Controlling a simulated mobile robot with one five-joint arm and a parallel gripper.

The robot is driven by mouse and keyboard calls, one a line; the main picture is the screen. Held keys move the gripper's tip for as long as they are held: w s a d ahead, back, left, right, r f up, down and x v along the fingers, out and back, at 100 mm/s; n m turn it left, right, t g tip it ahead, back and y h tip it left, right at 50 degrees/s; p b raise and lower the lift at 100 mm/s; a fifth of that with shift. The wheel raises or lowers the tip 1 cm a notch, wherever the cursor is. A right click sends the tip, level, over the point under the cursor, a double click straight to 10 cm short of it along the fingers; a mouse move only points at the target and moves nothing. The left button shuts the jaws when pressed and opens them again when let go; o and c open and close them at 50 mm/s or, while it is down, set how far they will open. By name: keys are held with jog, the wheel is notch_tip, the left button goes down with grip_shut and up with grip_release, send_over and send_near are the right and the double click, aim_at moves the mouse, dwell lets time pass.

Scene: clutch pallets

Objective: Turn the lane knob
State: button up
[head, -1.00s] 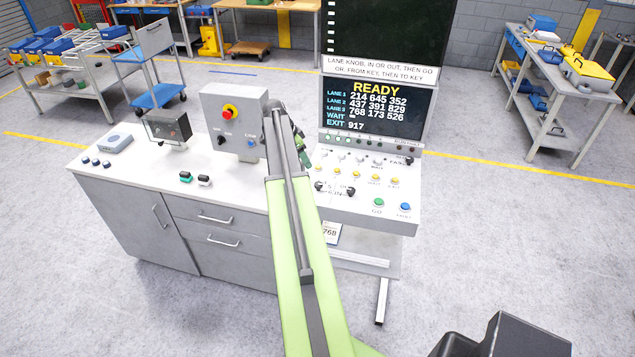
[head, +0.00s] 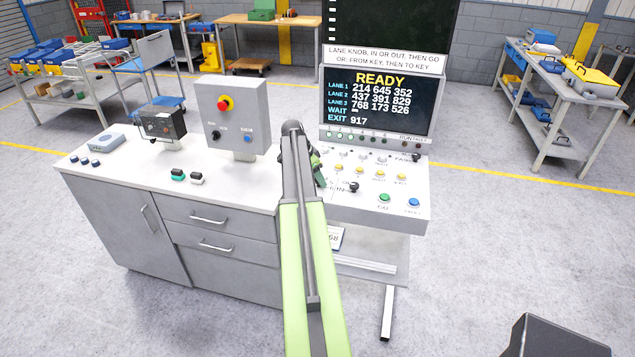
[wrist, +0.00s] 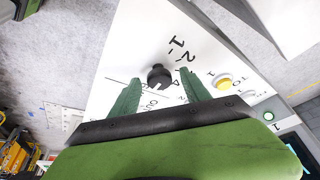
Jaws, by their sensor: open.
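The control panel (head: 375,205) stands in front of the lit screen. In the wrist view a black knob (wrist: 160,76) sits on the white panel with the digits 1 and 2 beside it, and looks like the lane knob. My gripper (wrist: 159,82) is open, with one green finger on either side of the knob in the picture. I cannot tell whether the fingers touch it or how high they are. In the head view my gripper (head: 318,168) is over the panel's left part and the arm hides that knob. Another black knob (head: 353,187) shows to its right.
The screen (head: 378,103) reads READY with lane numbers. A green button (head: 384,197), a blue button (head: 413,202) and several yellow buttons are on the panel. A grey box with a red button (head: 225,103) stands on the cabinet to the left.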

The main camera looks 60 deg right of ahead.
jog(key=shift+r, duration=0.1)
jog(key=c, duration=1.2)
jog(key=shift+d, duration=0.2)
jog(key=shift+a, duration=0.15)
